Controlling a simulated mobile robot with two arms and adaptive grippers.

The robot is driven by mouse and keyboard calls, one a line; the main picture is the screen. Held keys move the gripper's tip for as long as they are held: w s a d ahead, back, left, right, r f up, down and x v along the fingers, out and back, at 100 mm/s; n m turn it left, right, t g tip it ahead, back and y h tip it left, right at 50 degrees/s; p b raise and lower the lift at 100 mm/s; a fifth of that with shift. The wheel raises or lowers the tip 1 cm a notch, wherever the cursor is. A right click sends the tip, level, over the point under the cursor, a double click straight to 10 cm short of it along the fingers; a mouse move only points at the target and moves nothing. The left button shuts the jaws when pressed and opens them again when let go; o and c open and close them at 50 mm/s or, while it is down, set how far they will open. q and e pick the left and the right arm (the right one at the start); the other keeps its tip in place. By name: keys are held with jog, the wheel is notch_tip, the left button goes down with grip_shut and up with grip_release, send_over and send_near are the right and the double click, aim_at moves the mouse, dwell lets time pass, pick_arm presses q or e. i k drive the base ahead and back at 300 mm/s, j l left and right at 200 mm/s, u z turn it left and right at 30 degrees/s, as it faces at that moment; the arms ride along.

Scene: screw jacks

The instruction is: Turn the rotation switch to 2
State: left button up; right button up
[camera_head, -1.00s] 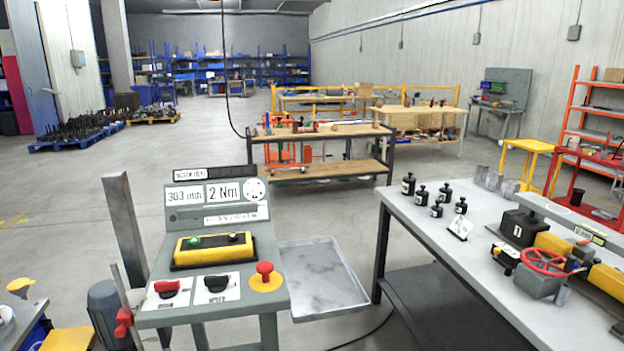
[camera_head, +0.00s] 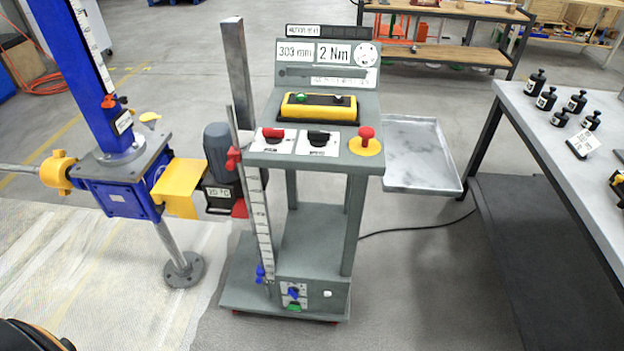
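A grey control stand (camera_head: 316,215) is in the middle of the head view. Its sloped panel has a red rotary knob (camera_head: 271,134) on a white plate at left and a black rotary knob (camera_head: 318,137) on a white plate beside it. The plate lettering is too small to read, so I cannot tell which is the rotation switch or its setting. A small blue knob (camera_head: 293,292) sits on a box low on the stand. The display above reads about 303 mm and 2 Nm (camera_head: 335,54). Neither of my grippers shows.
A red mushroom button on a yellow disc (camera_head: 366,141) is right of the knobs. A blue screw jack (camera_head: 118,195) and motor (camera_head: 219,150) stand left. A metal tray (camera_head: 420,155) and grey table (camera_head: 560,140) are right. Floor in front is clear.

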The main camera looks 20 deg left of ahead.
aim_at(294, 306)
jog(key=u, duration=0.8)
jog(key=l+u, duration=0.1)
jog(key=l, duration=0.25)
jog(key=k+l+u, duration=0.1)
jog(key=l, duration=0.3)
jog(key=k+l+u, duration=0.1)
jog(key=l, duration=0.25)
